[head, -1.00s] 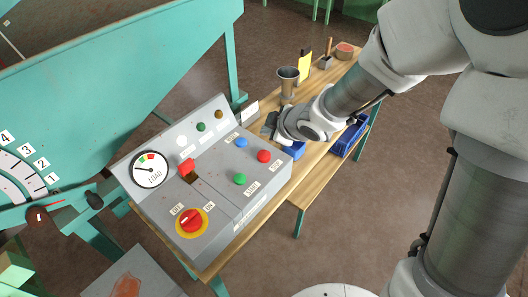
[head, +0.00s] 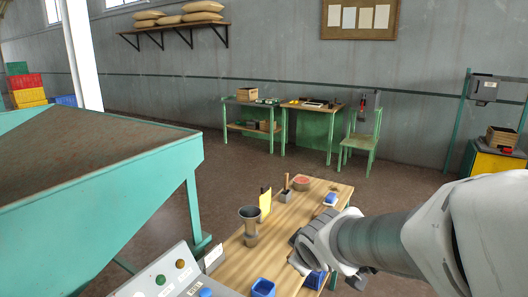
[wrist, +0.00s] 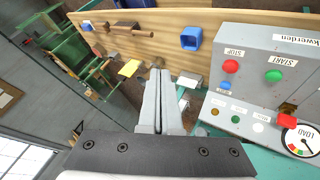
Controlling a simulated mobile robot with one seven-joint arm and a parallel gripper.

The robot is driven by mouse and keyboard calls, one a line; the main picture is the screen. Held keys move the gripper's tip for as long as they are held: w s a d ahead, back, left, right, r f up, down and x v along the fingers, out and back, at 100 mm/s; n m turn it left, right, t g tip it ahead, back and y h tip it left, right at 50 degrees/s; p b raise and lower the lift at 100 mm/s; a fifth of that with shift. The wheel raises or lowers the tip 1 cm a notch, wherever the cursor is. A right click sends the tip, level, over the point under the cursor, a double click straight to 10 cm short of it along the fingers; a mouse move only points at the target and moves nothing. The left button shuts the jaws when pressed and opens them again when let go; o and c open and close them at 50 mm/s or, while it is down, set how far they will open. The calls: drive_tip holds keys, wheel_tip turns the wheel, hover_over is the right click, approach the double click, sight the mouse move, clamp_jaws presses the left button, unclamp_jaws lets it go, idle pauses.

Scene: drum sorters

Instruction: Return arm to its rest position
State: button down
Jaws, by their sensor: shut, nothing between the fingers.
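My gripper (wrist: 158,76) shows in the wrist view with its two fingers together and nothing between them. In the head view my arm (head: 385,240) reaches in from the right, and the gripper end (head: 298,254) is over the wooden bench (head: 285,222). The grey control box (wrist: 250,95), with red, green and blue buttons, a red switch and a load gauge, lies to the right of the fingers in the wrist view. The fingers appear apart from it. In the head view only part of the box (head: 150,290) shows at the bottom edge.
A metal cup (head: 249,215), a yellow card (head: 265,204) and a blue bin (head: 263,288) stand on the bench near my gripper. The large teal sorter table (head: 130,190) fills the left. Open floor (head: 420,160) lies beyond the bench; green workbenches (head: 305,115) stand at the wall.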

drive_tip(key=s+d+r+m+g, duration=0.1)
drive_tip(key=s+d+m, duration=0.1)
drive_tip(key=s, duration=0.4)
drive_tip(key=s+d+r+m, duration=0.2)
drive_tip(key=s+m, duration=0.2)
drive_tip(key=s, duration=0.2)
drive_tip(key=s+d+r+m+g, duration=0.1)
drive_tip(key=s+d+r+m, duration=0.1)
drive_tip(key=s, duration=0.4)
drive_tip(key=shift+s+r+m+g, duration=0.15)
drive_tip(key=shift+m+g, duration=0.15)
drive_tip(key=shift+m, duration=0.3)
